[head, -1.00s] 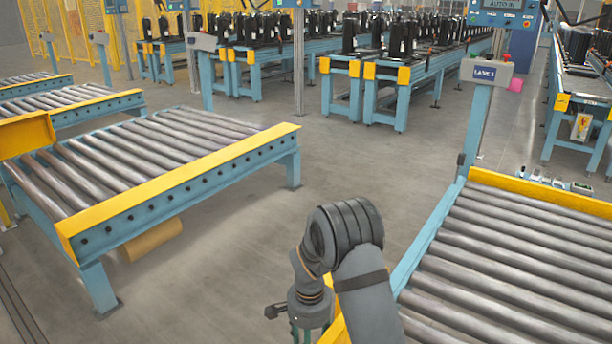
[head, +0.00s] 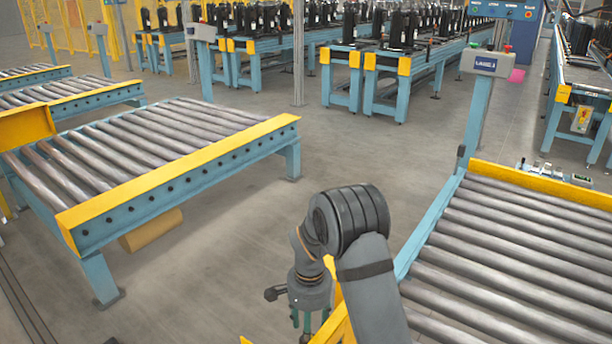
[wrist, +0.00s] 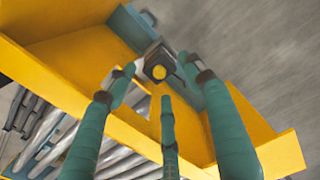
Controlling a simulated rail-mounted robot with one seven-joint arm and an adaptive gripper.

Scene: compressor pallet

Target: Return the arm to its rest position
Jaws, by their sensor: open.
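My gripper (head: 308,322) hangs pointing down at the lower middle of the head view, left of the right-hand roller conveyor. Its lower end is partly cut off by the picture edge. In the wrist view my gripper (wrist: 158,78) shows its teal fingers spread apart, with nothing held between them. I cannot tell from this view how far the fingers are from the frame.
A roller conveyor (head: 520,250) with a yellow end plate lies close on the right. Another roller conveyor (head: 180,185) stands at the left. Bare grey floor (head: 240,220) lies between them. Black compressors (head: 400,28) stand on lines at the back. A lane sign post (head: 478,115) rises by the right conveyor.

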